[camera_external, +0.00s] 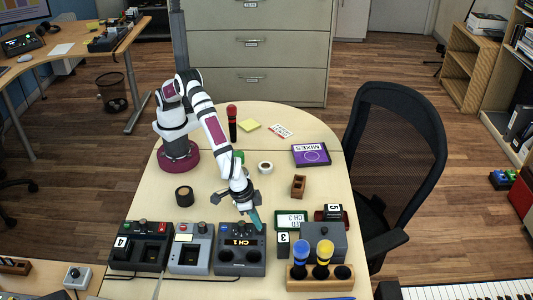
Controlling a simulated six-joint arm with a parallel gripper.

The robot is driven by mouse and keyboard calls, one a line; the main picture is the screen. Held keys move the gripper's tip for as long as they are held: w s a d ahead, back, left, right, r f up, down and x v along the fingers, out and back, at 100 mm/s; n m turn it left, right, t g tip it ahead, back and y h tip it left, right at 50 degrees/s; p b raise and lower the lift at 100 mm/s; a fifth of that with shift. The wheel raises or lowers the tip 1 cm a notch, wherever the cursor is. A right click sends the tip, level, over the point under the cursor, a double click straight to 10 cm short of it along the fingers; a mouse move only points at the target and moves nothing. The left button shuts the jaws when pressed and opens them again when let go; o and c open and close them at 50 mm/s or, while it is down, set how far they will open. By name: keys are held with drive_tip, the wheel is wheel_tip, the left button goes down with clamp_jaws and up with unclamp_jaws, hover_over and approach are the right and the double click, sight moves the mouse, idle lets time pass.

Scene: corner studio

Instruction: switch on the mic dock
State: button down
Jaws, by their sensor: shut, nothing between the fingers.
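My gripper (256,220) is shut and empty, with its teal fingertips pointing down at the back right corner of a dark box (241,255). I cannot tell whether the tips touch it. This box has an orange-lit display reading "CH 1" and two round dark recesses; it may be the mic dock, but no name shows. A light grey box (190,252) with a small screen stands to its left. Further left is a dark box (141,252) with a "4" tag, a green and a red part on top. Any switch near my fingertips is too small to make out.
A wooden rack (311,283) holds a blue-topped and a yellow-topped microphone at the front right. A grey box (324,241) stands behind it. A red-topped microphone (232,123), tape roll (265,168) and purple case (311,155) are farther back. A chair (400,150) stands right.

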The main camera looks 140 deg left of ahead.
drive_tip(key=shift+r, duration=0.1)
drive_tip(key=shift+r, duration=0.35)
drive_tip(key=s+r, duration=0.3)
drive_tip(key=r, duration=0.9)
drive_tip(key=shift+s+d+r, duration=0.2)
drive_tip(key=shift+s+r, duration=0.1)
drive_tip(key=shift+s, duration=0.05)
drive_tip(key=s+a+r+m, duration=0.3)
drive_tip(key=s, duration=0.4)
drive_tip(key=s+a+r+m, duration=0.2)
drive_tip(key=s+a, duration=0.1)
drive_tip(key=s, duration=0.3)
drive_tip(key=s+a+f+m+g, duration=0.1)
drive_tip(key=s+m, duration=0.3)
drive_tip(key=s, duration=0.7)
drive_tip(key=s+a+f+m+g+h, duration=0.1)
drive_tip(key=s+m, duration=0.4)
drive_tip(key=s, duration=0.6)
drive_tip(key=shift+s+a+f+m, duration=0.3)
drive_tip(key=shift+a+f, duration=0.1)
drive_tip(key=shift+f, duration=0.5)
